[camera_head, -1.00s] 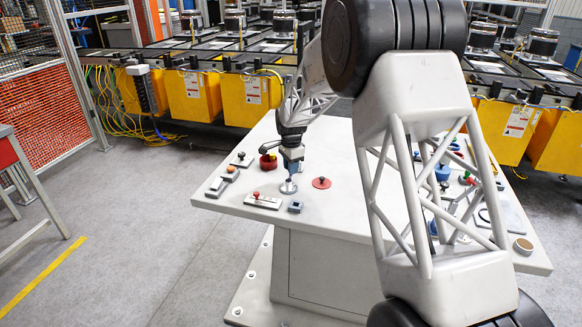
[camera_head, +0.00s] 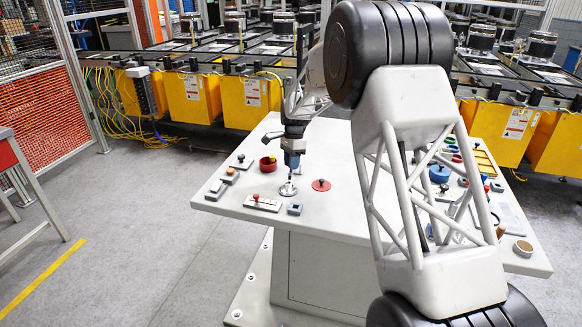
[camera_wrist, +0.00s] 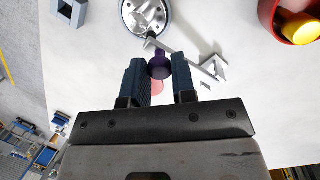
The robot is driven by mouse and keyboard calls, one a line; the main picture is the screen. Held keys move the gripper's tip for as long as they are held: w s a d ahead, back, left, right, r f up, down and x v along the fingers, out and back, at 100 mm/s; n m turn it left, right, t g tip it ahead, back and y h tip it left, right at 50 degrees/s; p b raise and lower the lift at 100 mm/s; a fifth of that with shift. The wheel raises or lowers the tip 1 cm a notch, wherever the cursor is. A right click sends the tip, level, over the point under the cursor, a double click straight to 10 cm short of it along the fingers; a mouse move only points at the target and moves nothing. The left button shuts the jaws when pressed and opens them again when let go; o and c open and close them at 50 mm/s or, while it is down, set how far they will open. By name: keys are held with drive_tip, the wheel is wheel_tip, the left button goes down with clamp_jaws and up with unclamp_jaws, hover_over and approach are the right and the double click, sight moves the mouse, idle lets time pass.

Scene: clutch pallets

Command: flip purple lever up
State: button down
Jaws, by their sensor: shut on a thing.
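The purple lever shows in the wrist view as a dark purple knob (camera_wrist: 159,65) between my fingertips. A round metal base (camera_wrist: 128,22) lies just beyond it, with a thin grey rod near the knob. The base also shows in the head view (camera_head: 288,190), near the table's front left part. My gripper (camera_wrist: 160,78) is shut on the purple knob. In the head view my gripper (camera_head: 291,174) points down over the round base. The knob is too small there to tell the lever's tilt.
On the table (camera_head: 330,150), a red bowl (camera_head: 267,164) stands behind left of my gripper, and a red disc (camera_head: 321,185) lies to the right. A red-knobbed grey block (camera_head: 262,203) and a small grey block (camera_head: 295,209) are in front. Several objects crowd the right side.

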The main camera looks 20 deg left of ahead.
drive_tip(key=w+r+g, duration=0.1)
drive_tip(key=g, duration=0.1)
drive_tip(key=w+r+g, duration=0.1)
drive_tip(key=shift+w+r+g, duration=0.1)
drive_tip(key=shift+w+g, duration=0.25)
drive_tip(key=shift+g, duration=0.05)
drive_tip(key=shift+w+r+g, duration=0.3)
drive_tip(key=shift+w+g, duration=0.25)
drive_tip(key=shift+g, duration=0.2)
drive_tip(key=shift+w+r+g, duration=0.25)
drive_tip(key=shift+w+g, duration=0.3)
drive_tip(key=shift+g, duration=0.2)
drive_tip(key=c, duration=0.9)
unclamp_jaws()
drive_tip(key=shift+c, duration=0.2)
drive_tip(key=shift+r, duration=0.2)
